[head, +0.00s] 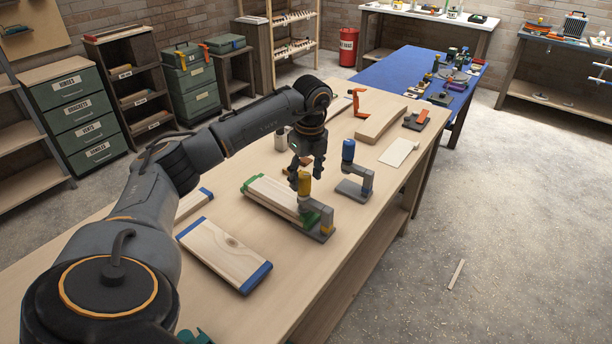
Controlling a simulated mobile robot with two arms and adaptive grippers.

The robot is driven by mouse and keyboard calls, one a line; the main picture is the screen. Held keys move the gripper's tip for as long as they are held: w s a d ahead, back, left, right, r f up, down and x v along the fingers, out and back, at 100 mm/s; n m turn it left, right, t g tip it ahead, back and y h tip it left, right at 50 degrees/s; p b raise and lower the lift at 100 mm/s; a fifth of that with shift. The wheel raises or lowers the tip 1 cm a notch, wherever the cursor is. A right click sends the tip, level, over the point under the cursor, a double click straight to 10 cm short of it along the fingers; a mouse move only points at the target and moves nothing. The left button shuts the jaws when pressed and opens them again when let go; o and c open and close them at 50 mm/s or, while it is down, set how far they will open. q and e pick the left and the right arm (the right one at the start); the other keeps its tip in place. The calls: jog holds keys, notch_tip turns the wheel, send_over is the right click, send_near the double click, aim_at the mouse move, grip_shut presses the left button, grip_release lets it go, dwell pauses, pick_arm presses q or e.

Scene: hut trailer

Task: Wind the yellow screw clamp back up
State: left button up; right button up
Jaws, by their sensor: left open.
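The yellow screw clamp (304,186) stands at the near right end of a wooden board (270,197) with green ends, on the wooden workbench. Its yellow top is upright; a grey body and base show below, with a green part beside it. My left gripper (306,174) points down just behind and above the yellow top, its fingers apart and empty. Whether a finger touches the clamp I cannot tell. My right gripper is not in view.
A blue-topped clamp (348,151) stands close to the right. A board with blue ends (223,255) lies nearer on the workbench (150,300). An orange clamp (357,98), a thick board (381,124) and a pale sheet (398,152) lie farther back.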

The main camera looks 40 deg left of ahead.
aim_at(309, 177)
pick_arm(q)
notch_tip(309, 177, up, 12)
jog(key=shift+d, duration=0.45)
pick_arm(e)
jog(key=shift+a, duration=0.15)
pick_arm(q)
jog(key=shift+f, duration=0.1)
jog(key=shift+w, duration=0.1)
